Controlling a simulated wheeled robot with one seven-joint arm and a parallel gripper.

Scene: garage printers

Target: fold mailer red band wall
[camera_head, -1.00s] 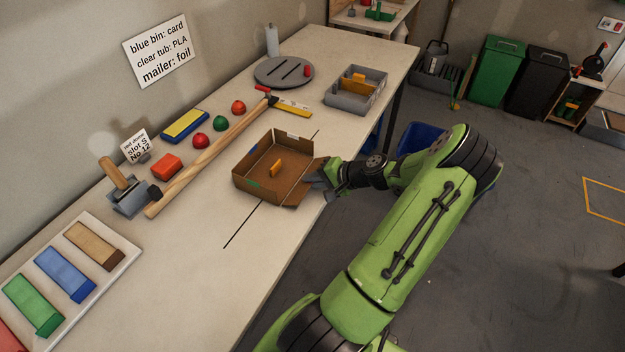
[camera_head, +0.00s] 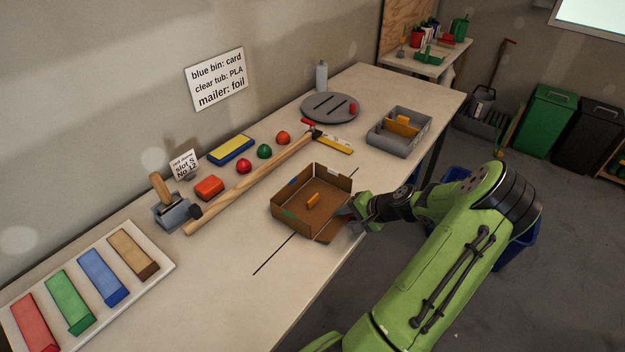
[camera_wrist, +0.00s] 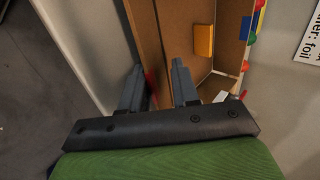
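The mailer is an open brown cardboard box (camera_head: 318,184) on the table, with its back and left walls standing. The wall nearest my gripper (camera_head: 333,228) leans outward. A green band (camera_head: 289,213) and a blue band (camera_head: 292,182) mark other walls. In the wrist view a red band (camera_wrist: 151,88) shows between my fingers, on the cardboard wall edge. My gripper (camera_head: 347,212) is at the box's right side; its two fingers (camera_wrist: 158,82) are apart, around that wall. Whether they touch it cannot be told. A small orange block (camera_head: 313,200) lies inside the box.
A long-handled hammer (camera_head: 250,180) lies behind the box. A grey divided tray (camera_head: 385,137) and a round grey plate (camera_head: 325,108) stand farther back. A tray of coloured strips (camera_head: 160,262) is at left. The front table beside the black line is clear.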

